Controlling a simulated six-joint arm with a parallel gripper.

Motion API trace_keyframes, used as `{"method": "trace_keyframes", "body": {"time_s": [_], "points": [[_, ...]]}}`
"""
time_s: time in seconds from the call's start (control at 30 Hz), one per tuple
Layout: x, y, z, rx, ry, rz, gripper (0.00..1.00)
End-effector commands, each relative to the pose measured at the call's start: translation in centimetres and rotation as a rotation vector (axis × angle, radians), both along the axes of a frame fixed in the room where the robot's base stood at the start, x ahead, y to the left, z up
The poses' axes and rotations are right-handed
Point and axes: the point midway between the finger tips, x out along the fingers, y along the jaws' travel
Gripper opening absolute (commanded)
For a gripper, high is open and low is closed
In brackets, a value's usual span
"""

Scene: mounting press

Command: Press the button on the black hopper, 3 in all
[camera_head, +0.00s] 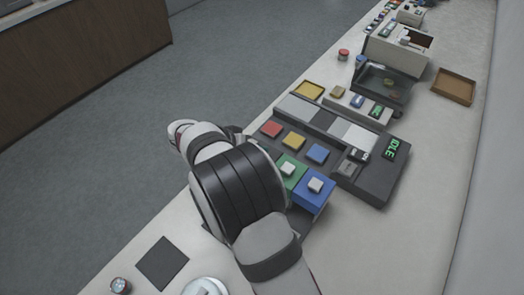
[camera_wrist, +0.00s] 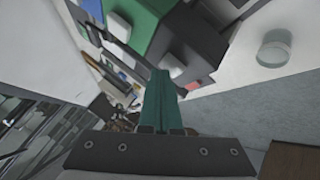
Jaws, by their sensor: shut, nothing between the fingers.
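In the wrist view a dark box, which looks like the black hopper (camera_wrist: 200,42), stands beside a green hopper (camera_wrist: 150,22). A pale button (camera_wrist: 173,65) sticks out from it. My gripper (camera_wrist: 161,73) has its green fingers together and empty, with the tips close to this button. I cannot tell whether they touch it. In the head view my arm hides the black hopper and my fingers. The green hopper (camera_head: 292,179) and a blue hopper (camera_head: 318,198), each with a pale button on top, stand just right of my arm.
A dark press unit (camera_head: 378,187) with a green "IDLE" display (camera_head: 391,150) stands behind the hoppers. Red (camera_head: 271,129), yellow (camera_head: 293,141) and blue (camera_head: 317,153) pads lie nearby. A dark square mat (camera_head: 162,263) lies at the front.

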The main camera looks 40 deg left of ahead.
Motion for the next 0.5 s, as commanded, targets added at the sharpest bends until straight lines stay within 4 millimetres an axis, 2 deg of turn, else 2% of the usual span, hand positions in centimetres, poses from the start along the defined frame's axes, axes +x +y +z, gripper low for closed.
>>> {"method": "trace_keyframes", "body": {"time_s": [0.5], "points": [[0.0, 0.0, 1.8, 0.0, 0.001, -0.001, 0.0]]}}
